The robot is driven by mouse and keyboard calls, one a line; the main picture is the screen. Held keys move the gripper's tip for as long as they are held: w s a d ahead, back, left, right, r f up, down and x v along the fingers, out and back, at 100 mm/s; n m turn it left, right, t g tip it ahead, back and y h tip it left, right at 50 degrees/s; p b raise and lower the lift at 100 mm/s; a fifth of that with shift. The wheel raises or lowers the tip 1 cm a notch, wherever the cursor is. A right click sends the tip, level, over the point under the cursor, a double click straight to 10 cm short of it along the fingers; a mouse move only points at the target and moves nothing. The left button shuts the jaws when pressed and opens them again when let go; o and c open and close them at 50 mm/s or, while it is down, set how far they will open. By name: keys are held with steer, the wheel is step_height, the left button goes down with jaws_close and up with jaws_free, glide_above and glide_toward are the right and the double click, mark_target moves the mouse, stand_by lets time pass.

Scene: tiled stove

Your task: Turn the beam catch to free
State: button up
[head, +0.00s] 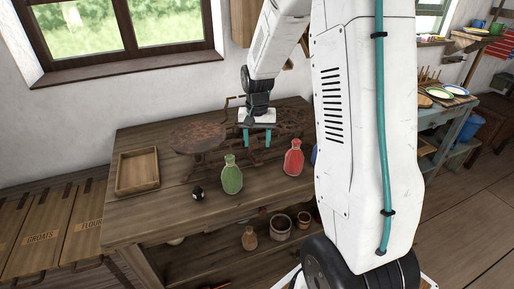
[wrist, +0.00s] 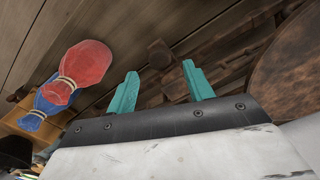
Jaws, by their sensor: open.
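A dark brown wooden scale stands on the workbench, with a round pan (head: 197,137) at its left. The pan also shows at the right edge of the wrist view (wrist: 290,75). My gripper (head: 257,142) points down in front of the scale's dark frame, its two teal fingers apart and empty. In the wrist view a small blocky brown wooden piece (wrist: 160,53) lies just beyond the gap of my gripper (wrist: 160,76). I cannot tell for sure whether this piece is the beam catch, nor its setting. My gripper and arm hide part of the scale.
A green bag (head: 232,178) and a red bag (head: 293,158) stand in front of the scale; a blue bag (wrist: 38,112) is beside the red one. A small black object (head: 198,193) and an empty wooden tray (head: 138,170) are at the left. Bare bench top lies between them.

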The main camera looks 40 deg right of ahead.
mark_target(257, 152)
steer(key=shift+r, duration=1.85)
